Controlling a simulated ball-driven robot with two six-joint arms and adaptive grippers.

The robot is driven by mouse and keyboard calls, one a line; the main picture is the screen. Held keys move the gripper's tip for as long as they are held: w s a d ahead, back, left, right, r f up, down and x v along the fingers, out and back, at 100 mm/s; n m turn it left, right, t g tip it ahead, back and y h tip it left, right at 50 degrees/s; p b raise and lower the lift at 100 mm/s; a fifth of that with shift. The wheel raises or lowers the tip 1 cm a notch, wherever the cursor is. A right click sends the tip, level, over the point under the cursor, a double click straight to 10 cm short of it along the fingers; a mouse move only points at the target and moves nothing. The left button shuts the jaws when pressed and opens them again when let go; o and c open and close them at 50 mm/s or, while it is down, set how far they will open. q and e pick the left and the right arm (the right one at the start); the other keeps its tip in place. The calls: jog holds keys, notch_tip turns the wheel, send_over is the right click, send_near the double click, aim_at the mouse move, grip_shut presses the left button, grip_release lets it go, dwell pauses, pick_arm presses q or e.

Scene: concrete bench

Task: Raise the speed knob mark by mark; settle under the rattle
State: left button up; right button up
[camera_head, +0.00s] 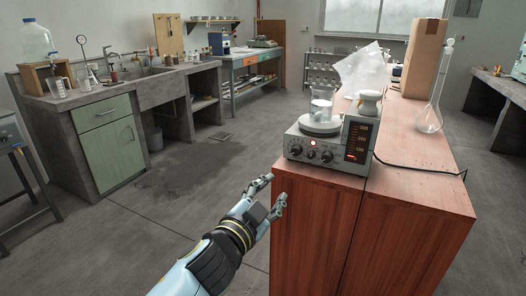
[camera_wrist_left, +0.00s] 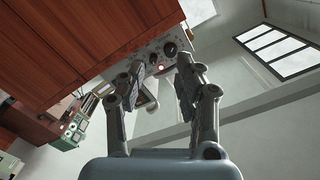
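A grey stirrer unit (camera_head: 325,140) stands on the reddish wooden cabinet top near its front left corner. Its front has several dark knobs (camera_head: 311,154), a lit red lamp (camera_head: 313,143) and a panel of orange-red figures (camera_head: 357,142). I cannot read which knob is for speed. A clear beaker (camera_head: 321,108) sits on the round white plate (camera_head: 320,124). My left gripper (camera_head: 273,190) is open and empty, below and left of the unit, touching no knob. In the left wrist view the knobs (camera_wrist_left: 170,48) show beyond the open fingers. My right gripper is out of view.
Behind the unit are a white rounded object (camera_head: 368,102), a clear crumpled bag (camera_head: 360,70), a cardboard box (camera_head: 423,58) and a long-necked flask (camera_head: 430,118). A black cable (camera_head: 420,168) crosses the wooden top (camera_head: 415,205). The floor left of the cabinet is clear.

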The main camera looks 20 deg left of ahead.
aim_at(295, 153)
pick_arm(q)
jog(key=shift+t, duration=0.3)
jog(key=w+r, duration=0.1)
jog(key=w, duration=0.3)
jog(key=w+r+b, duration=0.1)
jog(key=w, duration=0.3)
jog(key=w+r+b, duration=0.1)
jog(key=w, duration=0.3)
jog(key=shift+w+d, duration=0.1)
jog(key=shift+d, duration=0.15)
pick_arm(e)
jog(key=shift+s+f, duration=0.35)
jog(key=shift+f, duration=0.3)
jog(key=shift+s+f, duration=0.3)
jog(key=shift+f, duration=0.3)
pick_arm(q)
jog(key=shift+c, duration=0.4)
grip_shut()
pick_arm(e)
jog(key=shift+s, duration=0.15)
